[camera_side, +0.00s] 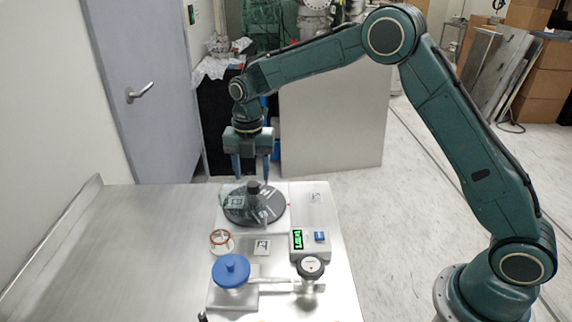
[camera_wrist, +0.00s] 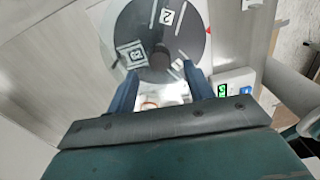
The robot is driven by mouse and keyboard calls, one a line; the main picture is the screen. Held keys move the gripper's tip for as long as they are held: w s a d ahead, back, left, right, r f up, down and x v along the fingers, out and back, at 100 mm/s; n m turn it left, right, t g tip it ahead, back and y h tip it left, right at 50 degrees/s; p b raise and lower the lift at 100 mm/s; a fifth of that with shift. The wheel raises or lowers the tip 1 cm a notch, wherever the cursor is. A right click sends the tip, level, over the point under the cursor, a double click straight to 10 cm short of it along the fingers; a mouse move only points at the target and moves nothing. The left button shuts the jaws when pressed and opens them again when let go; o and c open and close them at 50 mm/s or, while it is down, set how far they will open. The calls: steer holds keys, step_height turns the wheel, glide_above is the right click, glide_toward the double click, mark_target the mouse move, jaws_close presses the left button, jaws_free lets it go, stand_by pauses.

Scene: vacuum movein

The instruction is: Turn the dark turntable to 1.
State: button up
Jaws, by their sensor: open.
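The dark turntable (camera_side: 268,213) is a round disc on a white base, with a raised dark knob (camera_side: 254,187) at its middle. In the wrist view the turntable (camera_wrist: 187,40) shows white tags, one reading 2 (camera_wrist: 167,16) near the top and one reading 3 (camera_wrist: 132,53) at the left, plus white bars. A small red mark (camera_wrist: 208,30) is at its right edge. My gripper (camera_side: 251,181) points down just above the turntable near the knob, open and empty. Its two fingers also show in the wrist view (camera_wrist: 160,82). I cannot see a tag reading 1 clearly.
In front of the turntable are a clear ring-topped jar (camera_side: 221,241), a box with a green display (camera_side: 310,240), a blue-lidded vessel (camera_side: 231,271) and a round gauge (camera_side: 310,268). The left part of the metal table (camera_side: 130,250) is clear.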

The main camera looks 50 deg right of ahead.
mark_target(253, 184)
steer(key=shift+f, duration=1.65)
jaws_close()
